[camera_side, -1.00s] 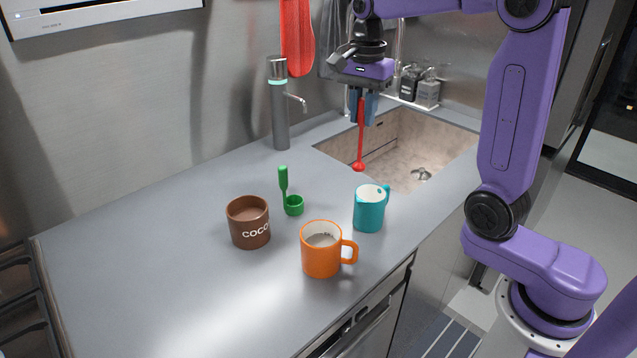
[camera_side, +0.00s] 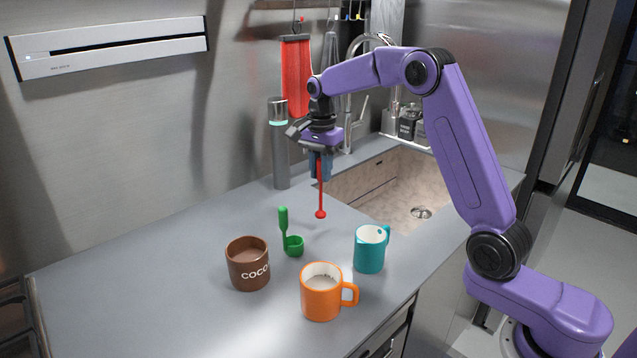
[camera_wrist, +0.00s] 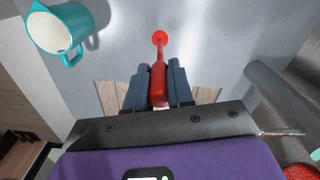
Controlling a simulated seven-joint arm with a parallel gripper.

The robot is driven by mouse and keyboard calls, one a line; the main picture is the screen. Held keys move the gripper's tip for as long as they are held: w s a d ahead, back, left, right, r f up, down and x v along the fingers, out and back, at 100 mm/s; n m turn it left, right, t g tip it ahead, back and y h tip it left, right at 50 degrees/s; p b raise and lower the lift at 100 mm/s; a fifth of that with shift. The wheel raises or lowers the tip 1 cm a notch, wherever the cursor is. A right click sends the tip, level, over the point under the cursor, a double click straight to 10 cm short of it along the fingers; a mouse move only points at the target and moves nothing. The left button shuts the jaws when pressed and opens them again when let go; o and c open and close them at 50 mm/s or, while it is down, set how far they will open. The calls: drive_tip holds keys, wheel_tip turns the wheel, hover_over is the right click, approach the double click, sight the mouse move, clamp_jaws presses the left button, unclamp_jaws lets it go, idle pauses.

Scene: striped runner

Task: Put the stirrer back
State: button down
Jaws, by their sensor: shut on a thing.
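The red stirrer (camera_side: 321,190) hangs upright from my gripper (camera_side: 320,165), its round end lowest and above the counter, near the sink's left edge. In the wrist view, my gripper (camera_wrist: 158,88) is shut on the stirrer's thick handle (camera_wrist: 158,82), and its round end (camera_wrist: 160,38) points away from me. A small green cup-like holder (camera_side: 294,246) with an upright green post (camera_side: 283,222) stands on the counter, below and left of the stirrer. Nothing shows inside it. Around it stand a brown COCO mug (camera_side: 248,266), an orange mug (camera_side: 322,297) and a teal mug (camera_side: 370,252).
The sink (camera_side: 385,187) opens to the right of the stirrer. The counter's left part (camera_side: 135,260) is clear. The teal mug (camera_wrist: 66,32) shows upper left in the wrist view.

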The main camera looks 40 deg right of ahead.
sight(319, 182)
drive_tip(key=shift+w+f, duration=0.2)
drive_tip(key=shift+f, duration=0.05)
drive_tip(key=shift+w+f, duration=0.2)
drive_tip(key=shift+f, duration=1.7)
drive_tip(key=c, duration=1)
unclamp_jaws()
wheel_tip(319, 182, up, 12)
drive_tip(key=shift+r, duration=0.15)
